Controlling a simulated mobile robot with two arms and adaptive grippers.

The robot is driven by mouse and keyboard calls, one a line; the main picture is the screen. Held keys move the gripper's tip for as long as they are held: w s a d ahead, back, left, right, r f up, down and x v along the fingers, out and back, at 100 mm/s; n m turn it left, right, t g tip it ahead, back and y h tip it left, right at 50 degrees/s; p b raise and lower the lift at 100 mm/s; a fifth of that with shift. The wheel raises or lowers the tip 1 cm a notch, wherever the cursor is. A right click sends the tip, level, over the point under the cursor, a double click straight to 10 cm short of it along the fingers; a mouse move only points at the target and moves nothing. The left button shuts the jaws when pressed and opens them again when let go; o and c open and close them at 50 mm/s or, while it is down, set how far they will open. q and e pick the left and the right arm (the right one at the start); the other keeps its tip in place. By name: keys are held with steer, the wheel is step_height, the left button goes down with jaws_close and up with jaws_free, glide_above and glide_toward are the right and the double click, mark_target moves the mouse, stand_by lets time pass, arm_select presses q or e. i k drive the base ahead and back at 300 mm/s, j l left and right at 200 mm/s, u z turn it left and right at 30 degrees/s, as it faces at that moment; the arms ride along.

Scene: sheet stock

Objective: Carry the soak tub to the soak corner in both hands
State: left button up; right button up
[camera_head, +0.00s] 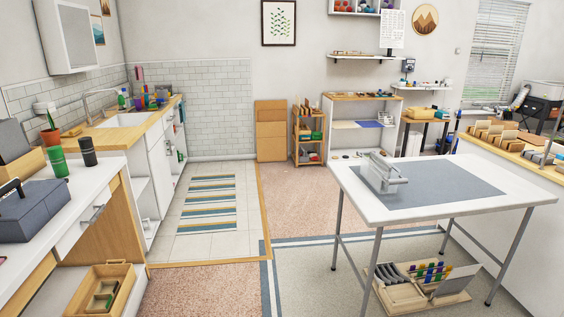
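Neither of my grippers is in view. I cannot make out a thing that is clearly the soak tub. A tiled corner with a white sink (128,119) in a wooden counter is at the back left. Its pale tile floor (205,237) carries a blue, white and tan striped mat (207,203). I cannot tell for sure that this is the soak corner.
A white table (354,190) with a grey mat and a pale metal device (384,174) stands at right, a wooden rack (418,290) under it. A left bench holds a grey case (42,212); a wooden box (126,297) is below. The middle floor (305,200) is clear.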

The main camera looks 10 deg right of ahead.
mark_target(100, 136)
steer(key=i+z, duration=0.15)
steer(key=i, duration=0.35)
steer(key=i+j+z, duration=0.15)
steer(key=i, duration=0.4)
steer(key=i+j+z, duration=0.15)
steer(key=i, duration=0.35)
steer(key=i+j+z, duration=0.15)
steer(key=i, duration=0.35)
steer(key=i+j+z, duration=0.2)
steer(key=z, duration=0.15)
steer(key=i+j+z, duration=0.55)
steer(key=z, duration=0.15)
steer(key=i+j+z, duration=0.15)
steer(key=j+z, duration=0.2)
steer(key=i+j+z, duration=0.1)
steer(key=j+z, duration=0.25)
steer(key=j, duration=0.15)
steer(key=j+z, duration=0.35)
steer(key=i+j, duration=0.05)
steer(key=j, duration=0.05)
